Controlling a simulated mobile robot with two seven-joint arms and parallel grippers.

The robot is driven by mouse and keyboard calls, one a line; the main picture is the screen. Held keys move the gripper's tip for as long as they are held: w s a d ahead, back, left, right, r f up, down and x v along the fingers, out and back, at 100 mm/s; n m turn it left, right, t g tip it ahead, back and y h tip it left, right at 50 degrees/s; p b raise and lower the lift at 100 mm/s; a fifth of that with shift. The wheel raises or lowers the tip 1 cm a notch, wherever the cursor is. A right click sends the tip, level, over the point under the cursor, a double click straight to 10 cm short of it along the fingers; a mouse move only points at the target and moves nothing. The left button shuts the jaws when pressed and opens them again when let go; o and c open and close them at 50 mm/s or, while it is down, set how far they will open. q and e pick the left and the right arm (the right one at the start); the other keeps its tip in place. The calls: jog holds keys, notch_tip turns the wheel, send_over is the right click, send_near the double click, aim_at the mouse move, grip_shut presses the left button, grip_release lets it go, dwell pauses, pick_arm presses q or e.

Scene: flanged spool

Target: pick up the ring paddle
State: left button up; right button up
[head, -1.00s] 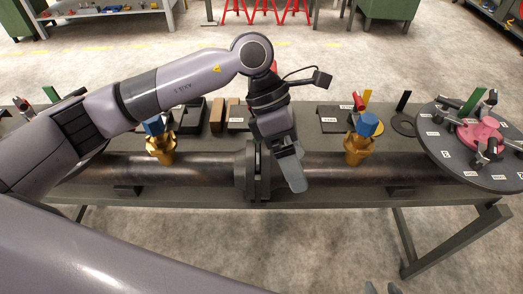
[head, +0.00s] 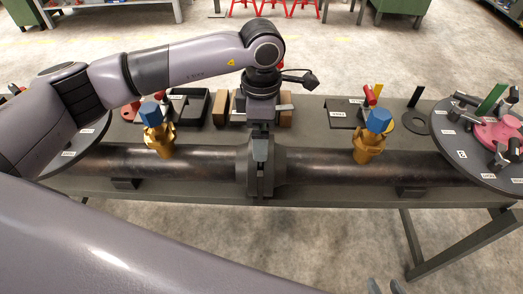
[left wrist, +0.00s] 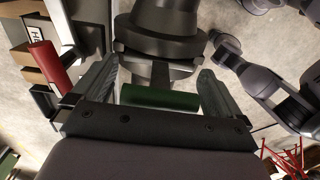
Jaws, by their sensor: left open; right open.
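A flat black ring with an upright dark tab (head: 415,122) lies on the bench right of centre; it looks like the ring paddle. A green handle (left wrist: 158,97) lies between the fingers of my left gripper (left wrist: 158,90) in the left wrist view, just outside the dark flange (left wrist: 165,40). The fingers stand apart on either side of it. In the head view my left gripper (head: 260,150) points down over the flange joint (head: 262,178) and hides the handle. My right gripper (head: 384,287) shows only its fingertips at the bottom edge, apart and empty, away from the bench.
A dark pipe (head: 325,168) runs along the bench, with brass valves with blue caps left (head: 158,140) and right (head: 370,145) of the flange. A round table (head: 455,150) with a pink part (head: 497,132) stands at the right. Brown blocks (head: 221,108) lie behind the pipe.

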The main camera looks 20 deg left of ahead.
pick_arm(q)
jog(key=shift+f, duration=0.5)
jog(key=c, duration=1.5)
jog(key=shift+o, duration=0.2)
jog(key=shift+r, duration=0.1)
